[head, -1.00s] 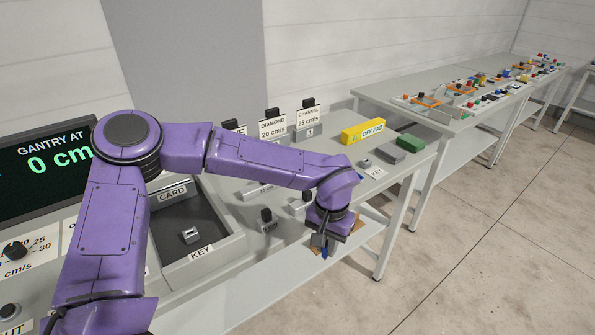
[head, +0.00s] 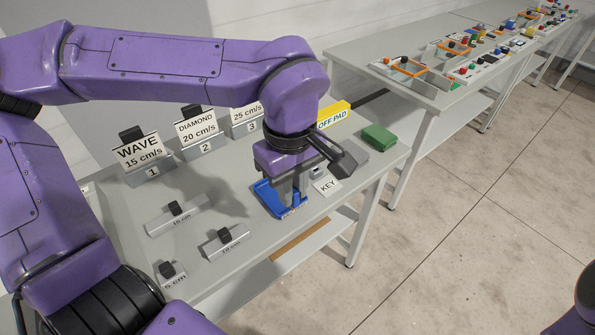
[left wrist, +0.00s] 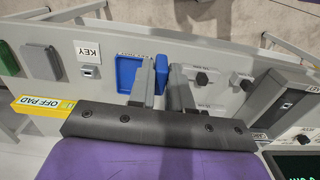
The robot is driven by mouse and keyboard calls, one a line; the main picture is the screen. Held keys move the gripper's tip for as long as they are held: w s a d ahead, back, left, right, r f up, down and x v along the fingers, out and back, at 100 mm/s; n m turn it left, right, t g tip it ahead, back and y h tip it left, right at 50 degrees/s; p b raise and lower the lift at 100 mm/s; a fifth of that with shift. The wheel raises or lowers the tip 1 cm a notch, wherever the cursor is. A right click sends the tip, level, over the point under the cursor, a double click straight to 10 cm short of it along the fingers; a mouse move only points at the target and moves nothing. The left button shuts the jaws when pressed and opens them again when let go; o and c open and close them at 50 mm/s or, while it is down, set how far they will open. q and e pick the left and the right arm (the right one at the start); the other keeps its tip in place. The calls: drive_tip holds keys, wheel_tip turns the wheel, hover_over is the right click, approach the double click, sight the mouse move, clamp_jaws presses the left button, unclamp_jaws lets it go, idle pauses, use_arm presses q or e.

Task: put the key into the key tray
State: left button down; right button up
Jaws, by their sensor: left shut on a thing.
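My left gripper (head: 297,187) is shut on a blue key (head: 297,199), mostly hidden by the fingers. The key also shows between the fingers in the left wrist view (left wrist: 177,76). A shallow blue tray (head: 268,196), taken to be the key tray, lies on the bench right beside the fingers. In the left wrist view it sits just left of the fingers (left wrist: 126,74). The key appears at or above the tray's edge; whether it touches cannot be told. My right gripper is not in view.
A small grey lock block (head: 317,172) with a KEY card (head: 327,186) stands right of the tray. Behind are a yellow OFF PAD block (head: 334,115) and a green block (head: 379,137). Grey blocks with black knobs (head: 226,241) lie to the left.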

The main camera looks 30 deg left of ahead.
use_arm(q)
drive_tip(key=shift+w+a+r, duration=0.1)
drive_tip(key=shift+w+a, duration=0.1)
drive_tip(key=w+a+f+p, duration=0.1)
drive_tip(key=w+a+f, duration=0.1)
drive_tip(key=a+f, duration=0.1)
drive_tip(key=w+a+f+p, duration=0.1)
drive_tip(key=w+a+f, duration=0.2)
drive_tip(key=f, duration=0.2)
drive_tip(key=w+a+f+p, duration=0.1)
drive_tip(key=w+a+f, duration=0.2)
drive_tip(key=f, duration=0.1)
drive_tip(key=shift+w, duration=0.2)
drive_tip(key=shift+w+f, duration=0.1)
drive_tip(key=shift+f, duration=0.2)
drive_tip(key=shift+w+f, duration=0.1)
drive_tip(key=shift+w, duration=0.05)
